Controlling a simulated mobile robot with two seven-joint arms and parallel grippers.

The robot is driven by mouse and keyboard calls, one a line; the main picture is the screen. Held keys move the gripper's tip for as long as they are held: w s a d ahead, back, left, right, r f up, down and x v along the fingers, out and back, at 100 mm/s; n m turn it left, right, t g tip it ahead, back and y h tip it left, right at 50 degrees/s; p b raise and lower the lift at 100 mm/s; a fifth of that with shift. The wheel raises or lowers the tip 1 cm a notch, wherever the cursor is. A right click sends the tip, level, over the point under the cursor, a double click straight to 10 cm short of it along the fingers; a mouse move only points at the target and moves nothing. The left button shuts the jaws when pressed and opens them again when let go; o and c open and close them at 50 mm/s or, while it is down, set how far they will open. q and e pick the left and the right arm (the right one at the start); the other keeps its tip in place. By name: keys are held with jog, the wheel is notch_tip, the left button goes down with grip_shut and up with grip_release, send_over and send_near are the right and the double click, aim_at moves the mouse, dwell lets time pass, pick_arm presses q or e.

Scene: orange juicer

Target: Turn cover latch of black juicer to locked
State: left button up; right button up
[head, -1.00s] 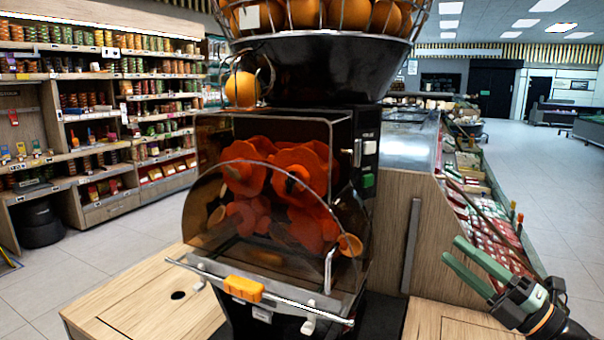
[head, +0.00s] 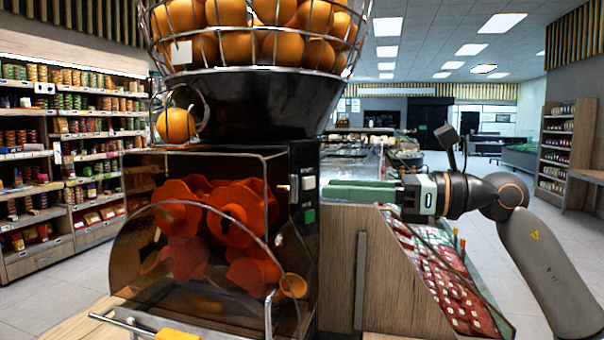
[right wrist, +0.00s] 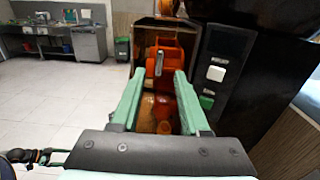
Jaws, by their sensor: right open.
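The black juicer (head: 270,105) stands in the middle of the head view, with a clear brownish cover (head: 130,245) over its orange-red press drums (head: 240,215). A small metal cover latch (head: 294,187) sits at the cover's right edge, beside a white button (head: 308,183). It also shows in the right wrist view as an upright metal piece (right wrist: 158,62), ahead between the fingertips. My right gripper (head: 332,190) is open and empty, pointing left at the latch from the right, apparently short of touching it. It also shows in the right wrist view (right wrist: 159,76).
A green button (head: 310,216) is below the white one. A wire basket of oranges (head: 255,40) tops the juicer. A wooden counter panel (head: 390,280) and a sloped produce display (head: 445,275) stand at the right. Grocery shelves (head: 70,160) are at the left.

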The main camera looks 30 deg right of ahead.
aim_at(297, 183)
jog(key=p+x, duration=0.2)
jog(key=x, duration=0.2)
jog(key=shift+w+a+r+p, duration=0.2)
jog(key=shift+w+a+p, duration=0.05)
jog(key=shift+a+p, duration=0.1)
pick_arm(q)
jog(key=shift+s+a+r+p, duration=0.3)
jog(key=shift+s+a+r, duration=0.5)
jog(key=shift+s+r, duration=0.15)
pick_arm(e)
jog(key=shift+w+a+f, duration=0.2)
jog(key=shift+w+a, duration=0.2)
jog(key=shift+w, duration=0.15)
pick_arm(q)
jog(key=shift+w, duration=0.1)
jog(key=shift+d, duration=0.1)
pick_arm(e)
grip_shut()
